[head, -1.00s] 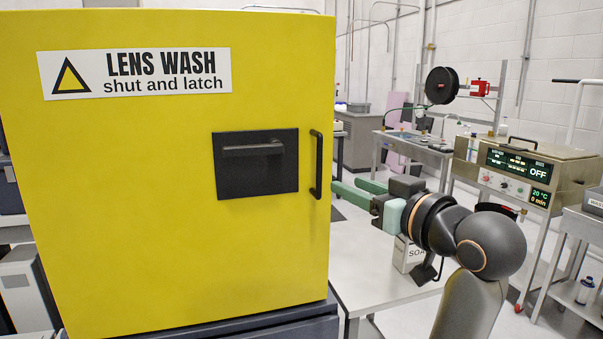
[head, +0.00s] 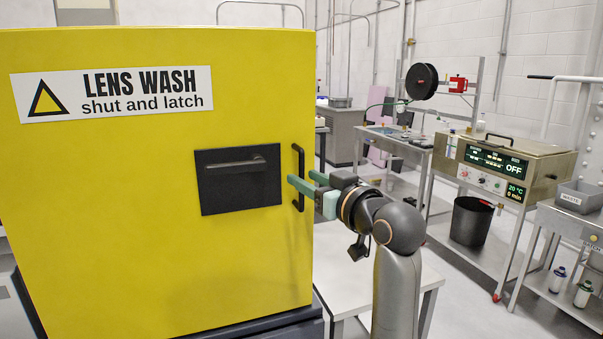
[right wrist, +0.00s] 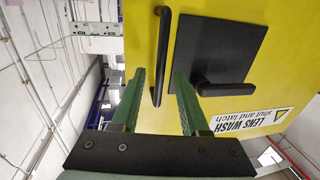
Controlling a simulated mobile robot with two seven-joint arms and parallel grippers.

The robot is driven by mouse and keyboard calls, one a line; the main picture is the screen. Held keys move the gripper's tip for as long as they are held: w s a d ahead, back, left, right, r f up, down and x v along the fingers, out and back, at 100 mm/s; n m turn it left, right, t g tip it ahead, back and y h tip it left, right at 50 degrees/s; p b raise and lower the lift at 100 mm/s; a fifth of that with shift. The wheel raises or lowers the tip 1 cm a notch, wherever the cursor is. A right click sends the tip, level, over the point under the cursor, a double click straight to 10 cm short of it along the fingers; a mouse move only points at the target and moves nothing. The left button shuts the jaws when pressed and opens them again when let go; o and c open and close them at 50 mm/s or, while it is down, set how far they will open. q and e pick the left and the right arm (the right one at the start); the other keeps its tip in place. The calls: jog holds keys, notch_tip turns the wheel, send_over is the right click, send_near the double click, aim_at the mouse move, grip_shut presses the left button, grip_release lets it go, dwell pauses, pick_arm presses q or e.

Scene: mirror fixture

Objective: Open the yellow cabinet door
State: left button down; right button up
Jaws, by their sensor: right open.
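The yellow cabinet door (head: 130,240) fills the left of the head view and looks shut. It has a black vertical bar handle (head: 299,160) near its right edge. Left of that is a black panel (head: 225,195) with a horizontal lever (head: 236,163). My right gripper (head: 302,179) is open at the bar handle, its green fingers pointing at the door. In the right wrist view, the bar handle (right wrist: 162,50) appears between the two fingertips (right wrist: 160,72); I cannot tell whether either finger touches it. My left gripper is not in view.
A low white table (head: 345,275) stands right of the cabinet, under my right arm. Further right are a bench unit (head: 510,165), a black bin (head: 470,220) and a cart (head: 565,225). Open floor lies between the table and these carts.

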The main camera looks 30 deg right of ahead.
jog(key=shift+w, duration=1.25)
jog(key=shift+c, duration=0.3)
grip_shut()
